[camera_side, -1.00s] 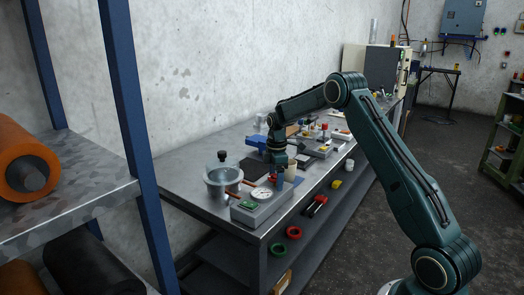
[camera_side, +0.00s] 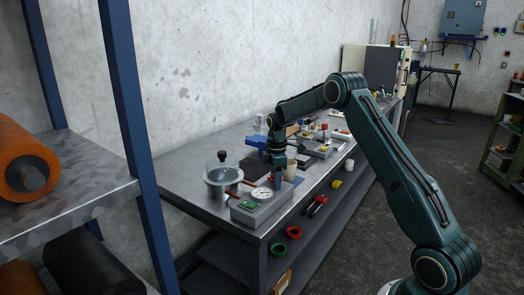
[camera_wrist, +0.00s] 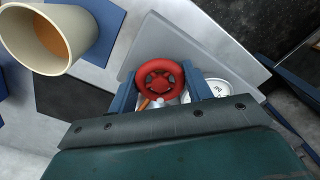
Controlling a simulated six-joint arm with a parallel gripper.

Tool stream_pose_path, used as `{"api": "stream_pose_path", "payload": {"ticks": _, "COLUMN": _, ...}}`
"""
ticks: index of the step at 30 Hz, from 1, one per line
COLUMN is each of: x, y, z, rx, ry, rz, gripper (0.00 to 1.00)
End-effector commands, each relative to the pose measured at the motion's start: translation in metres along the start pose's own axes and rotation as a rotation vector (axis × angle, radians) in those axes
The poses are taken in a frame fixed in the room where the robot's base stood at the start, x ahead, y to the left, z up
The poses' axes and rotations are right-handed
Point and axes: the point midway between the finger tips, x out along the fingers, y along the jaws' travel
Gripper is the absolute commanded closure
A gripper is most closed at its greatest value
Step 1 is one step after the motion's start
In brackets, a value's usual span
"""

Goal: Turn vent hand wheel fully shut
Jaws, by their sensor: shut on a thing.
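The red vent hand wheel (camera_wrist: 160,68) shows in the wrist view, a round rim with spokes, face toward the camera. My gripper (camera_wrist: 160,84) has a blue finger on each side of the wheel and is shut on it. In the side view my gripper (camera_side: 278,180) points down just behind the gauge, and the wheel is mostly hidden by the fingers. A copper-coloured pipe (camera_wrist: 144,104) and a white round gauge (camera_wrist: 210,91) show beside the wheel. The gauge (camera_side: 262,194) sits on a grey box (camera_side: 255,213). How far the wheel is turned cannot be told.
A cream cup (camera_wrist: 75,27) with orange-brown contents stands close to the gripper; it also shows in the side view (camera_side: 290,171). A metal vessel with a clear dome (camera_side: 222,166) stands to the left. Several small items crowd the bench behind; its left surface (camera_side: 180,178) is clear.

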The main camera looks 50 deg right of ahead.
Motion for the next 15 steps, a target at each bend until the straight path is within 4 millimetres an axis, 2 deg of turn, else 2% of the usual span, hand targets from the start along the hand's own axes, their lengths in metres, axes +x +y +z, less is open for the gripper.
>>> {"api": "stream_pose_path", "payload": {"ticks": 15, "x": -0.0008, "y": -0.0002, "z": -0.0005, "rx": 0.328, "ry": 0.000, "rz": 0.001, "gripper": 0.73}}
